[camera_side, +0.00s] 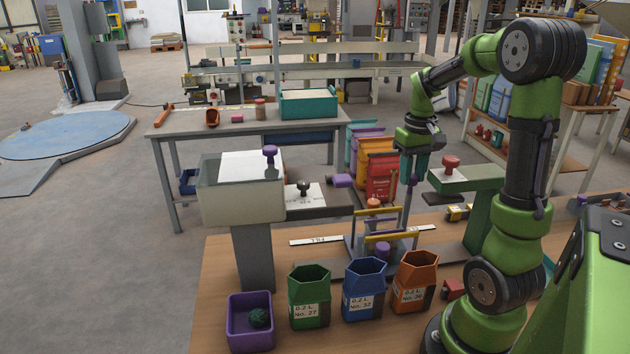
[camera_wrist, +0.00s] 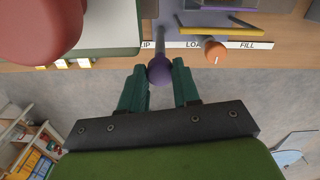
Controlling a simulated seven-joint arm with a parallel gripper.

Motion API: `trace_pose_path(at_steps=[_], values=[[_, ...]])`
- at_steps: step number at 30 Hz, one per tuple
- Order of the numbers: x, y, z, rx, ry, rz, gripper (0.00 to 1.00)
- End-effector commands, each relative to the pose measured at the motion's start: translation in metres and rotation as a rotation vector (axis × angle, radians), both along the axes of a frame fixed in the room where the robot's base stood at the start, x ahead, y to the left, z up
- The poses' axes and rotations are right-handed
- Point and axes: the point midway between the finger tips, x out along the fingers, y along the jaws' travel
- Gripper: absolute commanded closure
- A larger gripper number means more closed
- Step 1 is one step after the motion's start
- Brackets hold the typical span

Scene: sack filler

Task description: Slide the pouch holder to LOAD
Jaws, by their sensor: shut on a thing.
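The pouch holder (camera_side: 383,250), a carriage with yellow bars and purple blocks, stands on the labelled rail in the side view. Its yellow bar (camera_wrist: 210,38) shows at the top of the wrist view. My gripper (camera_wrist: 160,80) has its teal fingers on both sides of a round purple knob (camera_wrist: 160,70) and is shut on it. In the wrist view the knob lies between the CLIP and LOAD labels. An orange knob (camera_wrist: 215,52) partly hides the LOAD label (camera_wrist: 193,44).
The FILL label (camera_side: 316,240) is on the left of the rail in the side view. A green stand with a red knob (camera_side: 450,163) is to the right. Green (camera_side: 309,298), blue (camera_side: 364,289) and orange (camera_side: 414,281) cups and a purple bin (camera_side: 250,326) line the front.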

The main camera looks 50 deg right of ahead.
Motion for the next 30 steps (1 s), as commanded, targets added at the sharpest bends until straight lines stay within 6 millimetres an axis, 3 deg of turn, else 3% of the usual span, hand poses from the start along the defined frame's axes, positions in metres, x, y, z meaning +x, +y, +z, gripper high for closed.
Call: trace_pose_path(at_steps=[5, 6, 11, 22, 26, 30], values=[[0.000, -0.001, 0.001, -0.004, -0.004, 0.001, 1.00], [0.001, -0.001, 0.001, -0.004, -0.004, 0.002, 0.67], [0.001, 0.000, 0.001, -0.003, -0.003, 0.002, 0.43], [0.001, 0.000, 0.006, -0.003, -0.003, 0.002, 0.43], [0.002, 0.000, 0.024, -0.005, -0.005, 0.002, 0.43], [0.002, 0.000, 0.057, -0.007, -0.008, 0.003, 0.43]])
